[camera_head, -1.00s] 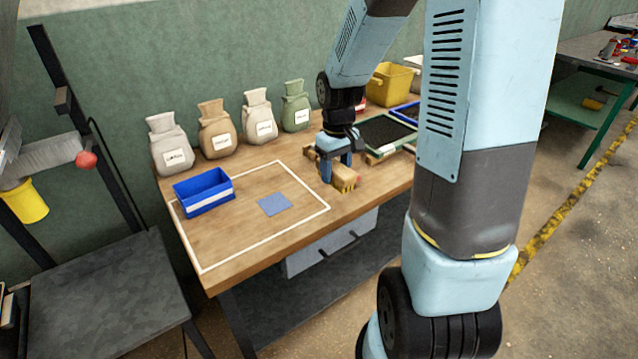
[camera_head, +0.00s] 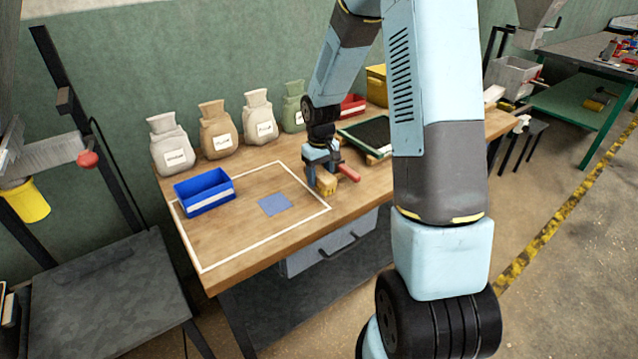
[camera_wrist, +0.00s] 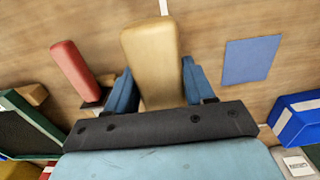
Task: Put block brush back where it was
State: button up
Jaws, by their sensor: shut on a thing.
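The block brush (camera_head: 327,184) has a tan wooden body and sits in my gripper (camera_head: 318,178) near the right side of the white outlined area. In the wrist view the block brush (camera_wrist: 153,52) lies between the two blue fingers of my gripper (camera_wrist: 158,88), which are shut on it. A blue square (camera_head: 274,204) is flat on the table, to the left of the brush in the head view; it also shows in the wrist view (camera_wrist: 251,60). I cannot tell whether the brush touches the table.
A red-handled tool (camera_head: 348,172) lies just right of the brush. A blue bin (camera_head: 205,203) stands at the left. A green-framed tray (camera_head: 352,132) is behind on the right. Several sacks (camera_head: 219,141) line the wall. The front of the outlined area is bare.

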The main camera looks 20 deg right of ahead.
jog(key=shift+f, duration=1.55)
jog(key=shift+f, duration=0.1)
jog(key=o, duration=0.9)
jog(key=shift+o, duration=0.2)
